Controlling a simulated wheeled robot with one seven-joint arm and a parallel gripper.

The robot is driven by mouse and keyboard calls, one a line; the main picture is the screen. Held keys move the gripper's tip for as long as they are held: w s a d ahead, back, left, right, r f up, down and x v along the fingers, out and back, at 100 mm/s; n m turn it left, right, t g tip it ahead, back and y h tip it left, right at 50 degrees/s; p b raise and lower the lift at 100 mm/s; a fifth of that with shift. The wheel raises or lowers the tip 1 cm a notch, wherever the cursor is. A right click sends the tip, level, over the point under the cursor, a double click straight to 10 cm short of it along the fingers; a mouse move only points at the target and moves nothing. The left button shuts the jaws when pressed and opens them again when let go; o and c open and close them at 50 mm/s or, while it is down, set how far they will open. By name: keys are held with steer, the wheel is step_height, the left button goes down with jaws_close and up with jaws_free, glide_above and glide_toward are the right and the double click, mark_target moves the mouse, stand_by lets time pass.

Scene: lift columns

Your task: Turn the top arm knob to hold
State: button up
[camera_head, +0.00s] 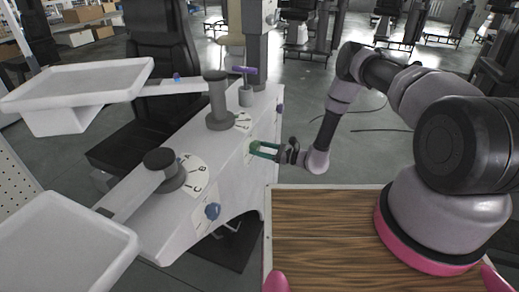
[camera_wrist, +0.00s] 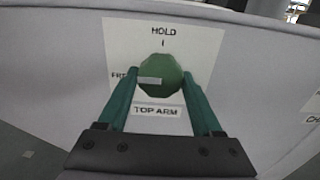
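The top arm knob (camera_wrist: 160,76) is a round green knob on a white label plate in the wrist view. "HOLD" is printed above it, "TOP ARM" below it, and a partly covered "FR..." at its left. A pale mark on the knob lies left of its middle, toward the "FR..." word. My gripper (camera_wrist: 161,80) has its two green fingers on either side of the knob, tips close to its edges. I cannot tell whether they press on it. In the head view, my gripper (camera_head: 264,150) reaches the side of the white column housing, and the knob is mostly hidden there.
The white housing (camera_head: 225,160) carries a blue knob (camera_head: 212,211), grey pivots and pale trays (camera_head: 75,85) on arms to the left. A dark chair (camera_head: 160,45) stands behind. A wood-topped surface (camera_head: 325,235) lies in front. Open floor shows right of the housing.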

steer(key=c, duration=0.5)
steer(key=m, duration=0.4)
steer(key=shift+m, duration=0.4)
steer(key=m, duration=0.4)
steer(key=shift+s+m, duration=0.1)
steer(key=shift+m, duration=0.2)
steer(key=m, duration=0.4)
steer(key=shift+m, duration=0.3)
steer(key=shift+r+m, duration=0.1)
steer(key=shift+m, duration=1.8)
